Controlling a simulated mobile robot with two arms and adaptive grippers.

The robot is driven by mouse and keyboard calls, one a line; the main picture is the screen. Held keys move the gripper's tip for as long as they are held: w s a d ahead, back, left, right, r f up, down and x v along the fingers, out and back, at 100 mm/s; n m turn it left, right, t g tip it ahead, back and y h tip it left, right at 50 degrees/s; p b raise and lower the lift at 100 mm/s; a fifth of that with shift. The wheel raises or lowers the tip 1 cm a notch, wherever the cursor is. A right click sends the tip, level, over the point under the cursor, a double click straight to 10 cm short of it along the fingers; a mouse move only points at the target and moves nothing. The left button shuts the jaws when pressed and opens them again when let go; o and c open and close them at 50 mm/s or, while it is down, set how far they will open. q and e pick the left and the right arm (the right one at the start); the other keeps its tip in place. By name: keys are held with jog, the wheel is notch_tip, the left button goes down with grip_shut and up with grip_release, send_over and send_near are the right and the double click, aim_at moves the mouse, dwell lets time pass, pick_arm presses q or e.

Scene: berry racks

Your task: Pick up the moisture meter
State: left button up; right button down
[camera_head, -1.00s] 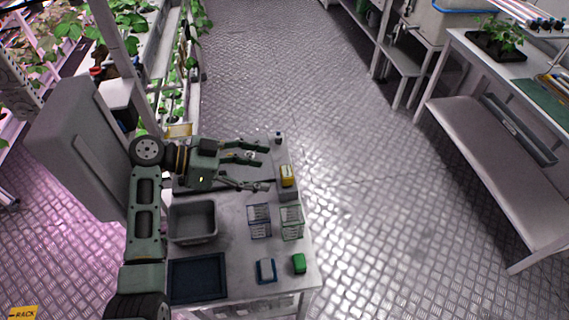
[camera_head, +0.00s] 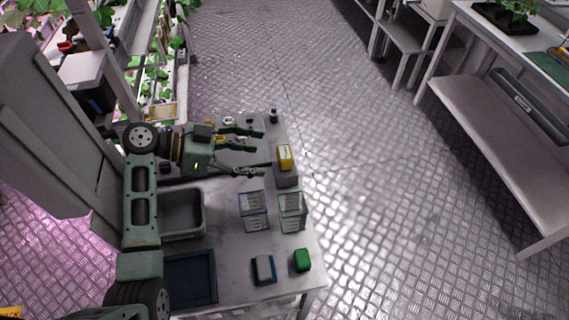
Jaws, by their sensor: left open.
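A small yellow block-like item (camera_head: 285,155), which looks like the moisture meter, sits on a grey block (camera_head: 286,178) near the right edge of the grey table (camera_head: 228,258). My left gripper (camera_head: 262,153) is open and empty above the table's far part. Its fingers point right, with their tips just left of the yellow item and apart from it in the picture. How high the fingers are above the table is hard to tell. My right gripper is not in view.
On the table are a grey bin (camera_head: 183,214), a dark blue tray (camera_head: 190,278), two wire-like racks (camera_head: 253,211) (camera_head: 292,212), a blue-and-white item (camera_head: 263,269) and a green block (camera_head: 302,260). A small bottle (camera_head: 273,116) stands at the far edge. Open floor lies right.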

aim_at(278, 156)
pick_arm(q)
jog(key=shift+d+f, duration=0.1)
jog(key=shift+d, duration=0.35)
jog(key=p+x, duration=0.1)
jog(key=x, duration=0.1)
jog(key=p+x, duration=0.1)
jog(key=x, duration=0.1)
jog(key=p+x, duration=0.1)
jog(key=x, duration=0.1)
jog(key=shift+w+d+r+p, duration=0.15)
jog(key=shift+d+r+p, duration=0.1)
jog(key=shift+p, duration=0.1)
jog(key=shift+d+f, duration=0.1)
jog(key=shift+d, duration=0.1)
jog(key=shift+f, duration=0.1)
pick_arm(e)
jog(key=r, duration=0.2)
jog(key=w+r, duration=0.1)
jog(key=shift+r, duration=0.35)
pick_arm(q)
jog(key=shift+c, duration=0.5)
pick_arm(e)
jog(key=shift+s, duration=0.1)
pick_arm(q)
jog(key=c, duration=1.3)
jog(key=shift+c, duration=0.2)
